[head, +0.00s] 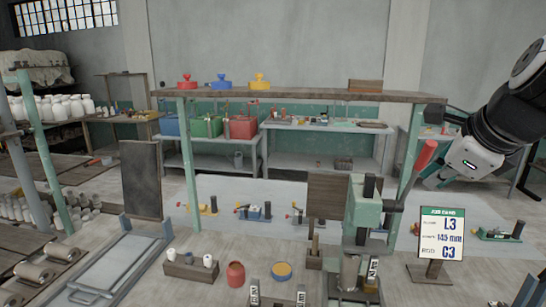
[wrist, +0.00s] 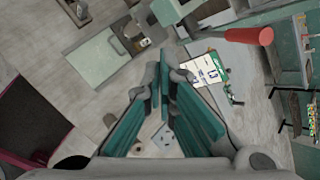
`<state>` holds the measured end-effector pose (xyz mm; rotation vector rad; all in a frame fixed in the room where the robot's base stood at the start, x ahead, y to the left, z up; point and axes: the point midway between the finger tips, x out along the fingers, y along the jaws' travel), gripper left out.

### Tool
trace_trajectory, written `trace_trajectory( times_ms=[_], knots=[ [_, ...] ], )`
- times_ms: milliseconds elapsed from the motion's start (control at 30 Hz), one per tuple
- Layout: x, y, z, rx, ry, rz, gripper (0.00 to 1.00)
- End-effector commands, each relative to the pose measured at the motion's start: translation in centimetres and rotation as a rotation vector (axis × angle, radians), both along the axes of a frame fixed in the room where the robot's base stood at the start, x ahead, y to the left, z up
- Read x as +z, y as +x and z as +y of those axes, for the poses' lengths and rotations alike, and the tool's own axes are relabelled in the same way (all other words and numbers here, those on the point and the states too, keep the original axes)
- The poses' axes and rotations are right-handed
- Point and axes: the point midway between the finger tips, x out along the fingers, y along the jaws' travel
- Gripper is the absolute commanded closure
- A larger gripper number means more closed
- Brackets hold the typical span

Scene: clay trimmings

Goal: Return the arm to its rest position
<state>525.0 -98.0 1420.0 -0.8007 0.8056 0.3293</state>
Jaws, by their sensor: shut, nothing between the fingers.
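My arm reaches in from the right edge of the head view. My gripper (head: 425,183) points down and left there, above the floor and up and right of the sign board (head: 441,233) marked L3, 145 mm and C3. In the wrist view, the teal fingers of my gripper (wrist: 163,72) come together at their tips with nothing between them. The sign board (wrist: 205,70) lies beyond the fingertips in that view. A press with a red-handled lever (head: 425,155) stands left of my gripper in the head view; the red handle (wrist: 248,36) also shows in the wrist view.
The green press (head: 365,215) stands close left of the sign. A long shelf (head: 300,94) holds red, blue and yellow lidded pieces. A blue-grey frame (head: 120,260) and a block with white pieces (head: 190,268) are at the lower left.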

Motion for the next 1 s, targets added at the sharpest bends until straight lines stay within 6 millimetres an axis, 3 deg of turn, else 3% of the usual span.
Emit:
trace_trajectory(
  times_ms=[100, 300, 600, 800, 1000],
  knots=[
    [-2.0, -1.5, 3.4, 0.311, -0.232, 0.051, 1.0],
    [-5.3, -5.1, 7.2, 0.846, -0.614, 0.116, 1.0],
    [-10.3, -10.2, 9.7, 1.599, -1.114, 0.154, 1.0],
    [-11.9, -11.9, 9.8, 1.859, -1.28, 0.153, 1.0],
    [-12.2, -12.2, 9.8, 1.906, -1.309, 0.154, 1.0]
  ],
)
